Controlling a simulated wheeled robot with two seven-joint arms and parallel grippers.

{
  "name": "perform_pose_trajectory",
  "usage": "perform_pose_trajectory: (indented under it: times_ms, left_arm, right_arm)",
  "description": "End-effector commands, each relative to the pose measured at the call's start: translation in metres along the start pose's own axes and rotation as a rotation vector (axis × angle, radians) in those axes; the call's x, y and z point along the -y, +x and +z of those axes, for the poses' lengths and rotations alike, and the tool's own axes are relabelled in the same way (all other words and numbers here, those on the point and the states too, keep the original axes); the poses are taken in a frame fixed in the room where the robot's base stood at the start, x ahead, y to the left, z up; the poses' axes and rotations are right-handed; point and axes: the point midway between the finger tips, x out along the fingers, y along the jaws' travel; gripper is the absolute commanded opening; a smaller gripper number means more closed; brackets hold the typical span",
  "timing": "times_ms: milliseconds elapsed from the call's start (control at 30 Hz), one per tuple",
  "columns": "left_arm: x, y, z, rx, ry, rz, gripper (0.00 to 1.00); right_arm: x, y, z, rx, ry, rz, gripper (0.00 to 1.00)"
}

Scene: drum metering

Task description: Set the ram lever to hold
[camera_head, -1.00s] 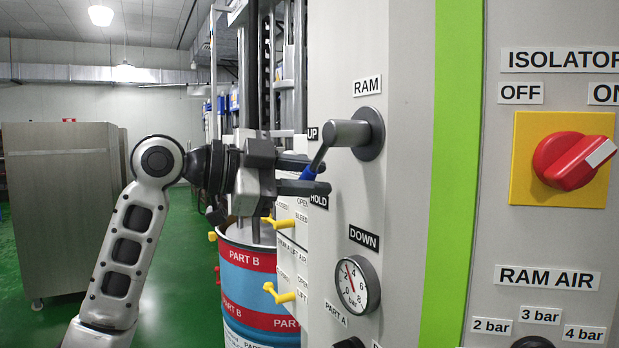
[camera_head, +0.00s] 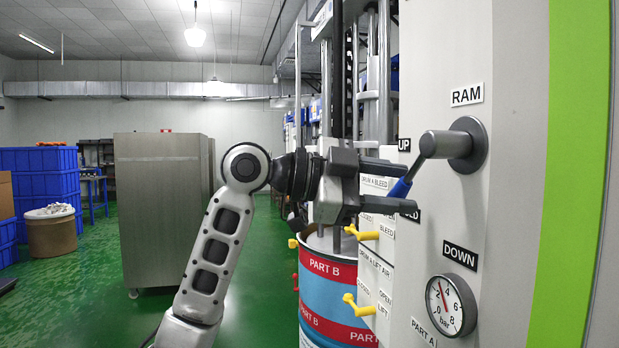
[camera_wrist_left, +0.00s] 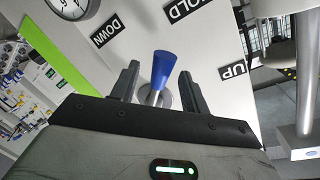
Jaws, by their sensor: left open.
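The ram lever has a grey hub (camera_head: 466,144) on the panel and a blue handle (camera_head: 400,187) slanting down-left. The blue handle also shows in the wrist view (camera_wrist_left: 164,68), pointing roughly toward the HOLD label (camera_wrist_left: 187,9), between UP (camera_wrist_left: 235,70) and DOWN (camera_wrist_left: 105,35). In the head view, my left gripper's finger partly covers HOLD. My left gripper (camera_head: 402,188) is open, with one finger on each side of the handle. The wrist view shows gaps between handle and fingers. My right gripper is not in view.
A pressure gauge (camera_head: 451,306) sits low on the panel. Yellow valve handles (camera_head: 361,305) stick out beside the Part B drum (camera_head: 328,290). A steel cabinet (camera_head: 157,210) and blue crates (camera_head: 40,185) stand at the left over open green floor.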

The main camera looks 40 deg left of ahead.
Motion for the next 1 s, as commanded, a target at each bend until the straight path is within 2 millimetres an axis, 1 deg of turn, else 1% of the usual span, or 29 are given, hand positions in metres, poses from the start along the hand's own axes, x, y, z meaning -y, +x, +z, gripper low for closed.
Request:
perform_pose_trajectory:
  times_ms: [33,133,400,500,600,700,800,1000]
  left_arm:
    - [-0.001,-0.010,0.002,0.004,0.003,-0.004,0.46]
    - [-0.001,-0.033,0.003,0.004,0.005,-0.005,0.46]
    - [-0.001,-0.099,0.002,0.003,0.003,-0.006,0.46]
    - [-0.001,-0.118,0.001,0.001,0.003,-0.005,0.46]
    - [-0.001,-0.132,0.001,0.001,0.002,-0.003,0.46]
    - [0.000,-0.140,0.000,0.000,0.003,-0.003,0.46]
    - [0.000,-0.144,-0.001,-0.001,0.003,-0.002,0.46]
    - [0.000,-0.145,-0.001,-0.001,0.003,-0.002,0.46]
  right_arm:
    - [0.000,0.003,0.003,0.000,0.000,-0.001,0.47]
    - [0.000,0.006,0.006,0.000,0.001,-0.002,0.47]
    - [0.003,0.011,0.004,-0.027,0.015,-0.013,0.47]
    - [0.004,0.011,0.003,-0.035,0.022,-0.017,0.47]
    - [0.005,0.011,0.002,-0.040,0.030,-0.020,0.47]
    - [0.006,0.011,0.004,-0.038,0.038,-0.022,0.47]
    - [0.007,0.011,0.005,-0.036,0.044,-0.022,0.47]
    - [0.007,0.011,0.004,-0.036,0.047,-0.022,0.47]
